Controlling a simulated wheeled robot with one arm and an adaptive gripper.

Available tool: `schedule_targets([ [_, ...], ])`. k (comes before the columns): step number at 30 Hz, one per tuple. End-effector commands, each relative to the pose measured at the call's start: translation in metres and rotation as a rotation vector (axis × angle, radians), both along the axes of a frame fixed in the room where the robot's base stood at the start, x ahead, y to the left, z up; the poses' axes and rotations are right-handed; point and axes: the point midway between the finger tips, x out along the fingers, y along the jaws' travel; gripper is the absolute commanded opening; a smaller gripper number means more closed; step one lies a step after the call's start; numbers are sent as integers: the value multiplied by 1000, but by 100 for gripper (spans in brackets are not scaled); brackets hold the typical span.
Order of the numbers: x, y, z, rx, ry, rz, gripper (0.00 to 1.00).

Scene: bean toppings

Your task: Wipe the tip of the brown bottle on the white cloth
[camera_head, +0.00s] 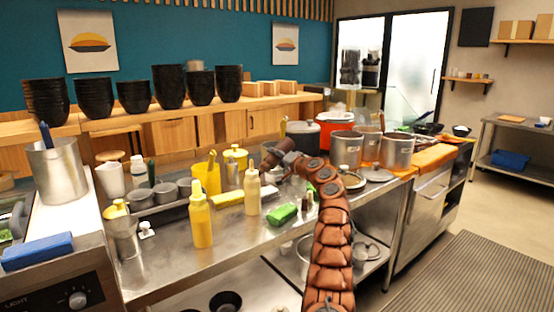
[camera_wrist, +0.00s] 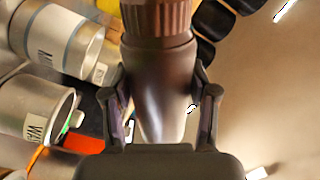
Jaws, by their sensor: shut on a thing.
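The brown bottle (camera_wrist: 158,75) fills the middle of the wrist view, with a ribbed collar above a smooth tapering body. My gripper (camera_wrist: 160,120) is shut on it, one finger on each side. In the head view my gripper (camera_head: 284,158) is at the end of my arm, above the steel counter near its middle. The bottle is small and dark there and hard to separate from the gripper. Its tip cannot be made out clearly. I cannot pick out the white cloth with certainty in either view.
On the steel counter (camera_head: 165,268) stand a yellow bottle (camera_head: 202,222), a cream bottle (camera_head: 252,193), a green pad (camera_head: 282,214) and a yellow pad (camera_head: 228,198). Metal pots (camera_head: 397,151) and an orange pot (camera_head: 335,122) stand to the right. Stacked black bowls (camera_head: 95,98) line the back shelf.

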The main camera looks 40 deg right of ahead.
Motion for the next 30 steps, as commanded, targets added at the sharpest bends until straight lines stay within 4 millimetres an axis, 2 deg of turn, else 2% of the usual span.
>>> schedule_targets([
  [2, -1, 0, 6, -49, -2, -1, 46],
  [21, -3, 1, -3, -593, 9, 0, 46],
  [30, -1, 18, -7, -640, 7, 2, 46],
])
